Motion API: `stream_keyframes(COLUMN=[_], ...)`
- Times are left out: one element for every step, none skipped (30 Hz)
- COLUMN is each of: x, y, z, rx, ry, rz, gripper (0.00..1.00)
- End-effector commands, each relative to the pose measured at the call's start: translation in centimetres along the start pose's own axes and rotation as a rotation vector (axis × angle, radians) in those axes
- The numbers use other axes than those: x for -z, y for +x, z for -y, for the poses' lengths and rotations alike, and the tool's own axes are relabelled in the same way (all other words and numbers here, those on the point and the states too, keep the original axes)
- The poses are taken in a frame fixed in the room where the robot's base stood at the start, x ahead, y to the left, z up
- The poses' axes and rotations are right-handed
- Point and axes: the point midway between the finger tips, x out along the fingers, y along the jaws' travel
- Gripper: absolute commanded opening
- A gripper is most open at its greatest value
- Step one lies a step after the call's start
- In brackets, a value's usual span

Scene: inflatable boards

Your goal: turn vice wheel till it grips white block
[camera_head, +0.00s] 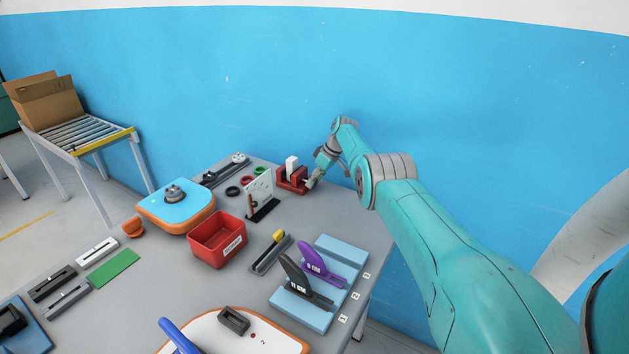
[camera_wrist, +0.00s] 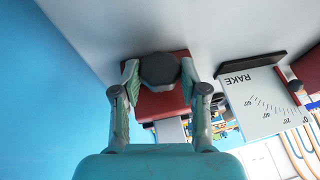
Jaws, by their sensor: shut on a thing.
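The red vice (camera_head: 283,184) stands at the far right corner of the grey table, near the blue wall. The white block (camera_head: 291,164) stands upright in it; from here I cannot tell whether the jaws touch the block. My gripper (camera_head: 314,178) is at the vice's right end. In the wrist view, my gripper (camera_wrist: 160,68) is shut on the dark, many-sided vice wheel (camera_wrist: 160,72), one finger on each side. The red vice body (camera_wrist: 162,104) shows behind the wheel. The block cannot be made out clearly in the wrist view.
A white RAKE gauge board (camera_head: 257,194) stands left of the vice; it also shows in the wrist view (camera_wrist: 262,105). A red bin (camera_head: 217,243) and blue boards (camera_head: 310,306) are nearer. The blue wall is close behind the vice.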

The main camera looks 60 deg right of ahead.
Motion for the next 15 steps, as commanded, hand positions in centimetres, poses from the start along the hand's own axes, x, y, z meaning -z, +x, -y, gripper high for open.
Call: stream_keyframes(x=[-0.57, -0.56, -0.52, -0.48, -0.44, -0.39, -0.36, -0.34, -0.31, -0.29, -0.28, -0.26, -0.24, -0.23, -0.19], y=[-0.04, -0.03, -0.01, 0.00, 0.02, 0.04, 0.05, 0.06, 0.07, 0.07, 0.08, 0.07, 0.06, 0.02, -0.07], z=[-0.35, -0.34, -0.29, -0.26, -0.22, -0.18, -0.16, -0.13, -0.11, -0.09, -0.08, -0.06, -0.06, -0.06, -0.06], rx=[-0.003, -0.002, -0.002, -0.001, -0.001, 0.000, 0.000, 0.000, 0.001, 0.001, 0.001, 0.001, 0.001, 0.001, 0.001], ry=[0.006, 0.006, 0.005, 0.005, 0.004, 0.004, 0.003, 0.003, 0.003, 0.003, 0.002, 0.002, 0.002, 0.002, 0.002], rz=[0.006, 0.006, 0.005, 0.005, 0.005, 0.005, 0.004, 0.004, 0.004, 0.004, 0.004, 0.004, 0.004, 0.003, 0.003], gripper=[0.51, 0.58, 0.66, 0.66, 0.66, 0.66, 0.66, 0.66, 0.66, 0.66, 0.66, 0.66, 0.66, 0.66, 0.66])
